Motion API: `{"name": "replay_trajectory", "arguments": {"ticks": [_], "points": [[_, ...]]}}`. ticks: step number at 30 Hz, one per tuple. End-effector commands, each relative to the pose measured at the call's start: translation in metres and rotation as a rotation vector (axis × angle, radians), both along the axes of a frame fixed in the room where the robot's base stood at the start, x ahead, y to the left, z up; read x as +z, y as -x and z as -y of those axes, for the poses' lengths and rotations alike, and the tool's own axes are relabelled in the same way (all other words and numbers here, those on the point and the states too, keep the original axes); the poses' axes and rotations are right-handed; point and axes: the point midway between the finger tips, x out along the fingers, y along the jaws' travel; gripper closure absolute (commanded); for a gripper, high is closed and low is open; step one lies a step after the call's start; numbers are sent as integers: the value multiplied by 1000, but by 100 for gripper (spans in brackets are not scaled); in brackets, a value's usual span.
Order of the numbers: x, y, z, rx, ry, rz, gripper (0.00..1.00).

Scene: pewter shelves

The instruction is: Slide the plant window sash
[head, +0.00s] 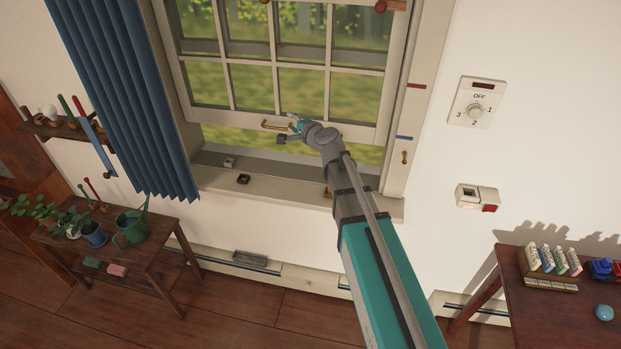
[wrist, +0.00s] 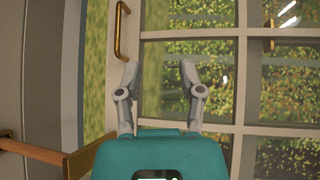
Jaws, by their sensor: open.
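The white window sash (head: 350,130) has several panes and is partly raised, with a strip of greenery showing between its bottom rail and the sill. A brass handle (head: 272,126) sits on the bottom rail. My gripper (head: 296,124) is just right of the handle in the head view. In the wrist view the handle (wrist: 121,32) lies beyond and slightly left of the left finger, outside the jaws. My gripper (wrist: 160,72) is open there, with nothing between its fingers. Whether a finger touches the sash, I cannot tell.
A blue curtain (head: 125,90) hangs at the left of the window. A plant bench (head: 150,258) stands lower left, and a table (head: 515,300) lower right. A dial (head: 474,110) is on the right wall. Red and blue marks sit on the right jamb.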

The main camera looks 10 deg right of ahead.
Motion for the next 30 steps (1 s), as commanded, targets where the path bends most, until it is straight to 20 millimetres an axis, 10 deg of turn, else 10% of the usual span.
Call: {"name": "replay_trajectory", "arguments": {"ticks": [30], "points": [[-74,114,18,439,670,-157,50]]}}
